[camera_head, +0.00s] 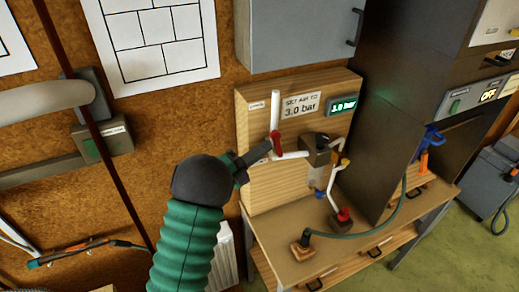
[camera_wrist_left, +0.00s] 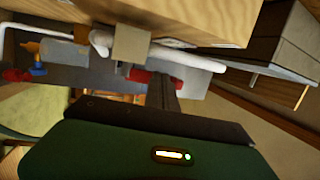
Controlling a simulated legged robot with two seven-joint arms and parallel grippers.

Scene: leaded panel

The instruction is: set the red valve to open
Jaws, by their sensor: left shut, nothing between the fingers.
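The red valve handle (camera_head: 277,144) sits on a white pipe (camera_head: 275,108) on the front of a wooden panel (camera_head: 257,185). My left gripper (camera_head: 265,149) is shut and empty, with its tips right beside the handle's left side; I cannot tell whether they touch. In the left wrist view the dark fingers (camera_wrist_left: 163,92) reach up to the red handle (camera_wrist_left: 138,76) under the white pipe (camera_wrist_left: 185,60). The handle is partly hidden there, and its exact setting is hard to tell. My right gripper is in neither view.
A sign (camera_head: 300,105) reading 3.0 bar and a green display (camera_head: 342,105) are on the panel. A grey regulator block (camera_head: 316,150), a yellow handle (camera_head: 345,162) and a red knob (camera_head: 343,214) are to the right. A wooden bench (camera_head: 345,245) stands below, with a hose (camera_head: 380,228) on it.

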